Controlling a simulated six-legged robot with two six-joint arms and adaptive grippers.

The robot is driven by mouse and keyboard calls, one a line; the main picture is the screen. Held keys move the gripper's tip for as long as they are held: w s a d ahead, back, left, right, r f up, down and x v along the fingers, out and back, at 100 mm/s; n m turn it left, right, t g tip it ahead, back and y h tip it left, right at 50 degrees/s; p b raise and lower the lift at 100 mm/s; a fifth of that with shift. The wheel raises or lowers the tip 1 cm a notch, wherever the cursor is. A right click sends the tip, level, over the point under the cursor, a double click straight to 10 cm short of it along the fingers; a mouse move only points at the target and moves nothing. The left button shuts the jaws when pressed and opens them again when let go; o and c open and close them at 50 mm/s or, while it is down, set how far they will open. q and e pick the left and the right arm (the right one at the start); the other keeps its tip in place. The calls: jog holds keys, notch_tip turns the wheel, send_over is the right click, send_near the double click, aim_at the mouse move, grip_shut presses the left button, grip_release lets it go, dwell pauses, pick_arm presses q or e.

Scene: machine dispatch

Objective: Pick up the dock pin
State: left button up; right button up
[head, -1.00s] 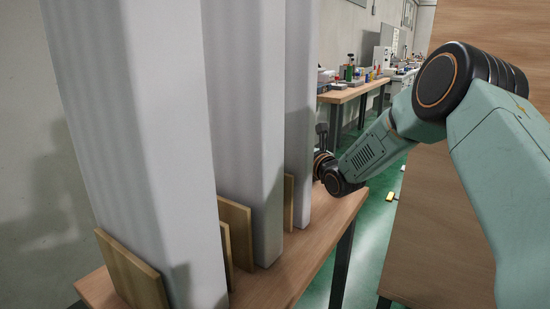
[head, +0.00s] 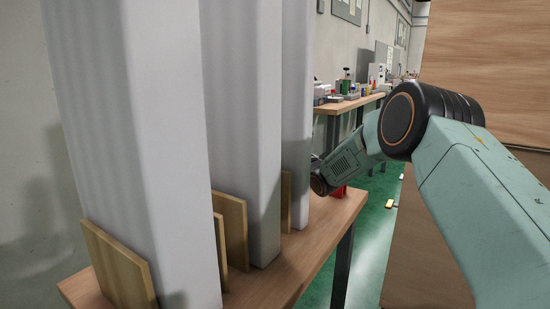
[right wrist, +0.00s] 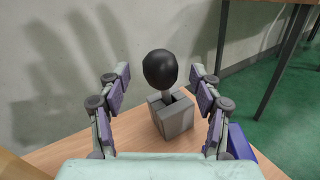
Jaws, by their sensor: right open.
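The dock pin (right wrist: 160,70) shows in the right wrist view as a round black knob on a short shaft. It stands upright in a grey slotted block (right wrist: 173,118) on the wooden table. My right gripper (right wrist: 160,82) is open, with its fingers on either side of the knob and gaps between them and it. In the head view my right arm reaches behind the white columns, and its gripper is hidden there. A small red thing shows by the wrist, partly covered. My left gripper is in neither view.
Tall white columns (head: 145,130) with wooden plates (head: 120,265) stand along the wooden table (head: 285,275). In the right wrist view a blue object (right wrist: 240,145) sits beside the right fingers. A wooden panel (head: 490,60) stands at the right. A workbench (head: 350,103) is behind.

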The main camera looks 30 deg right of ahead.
jog(key=shift+w+f, duration=0.1)
jog(key=shift+w, duration=1.2)
jog(key=c, duration=1.3)
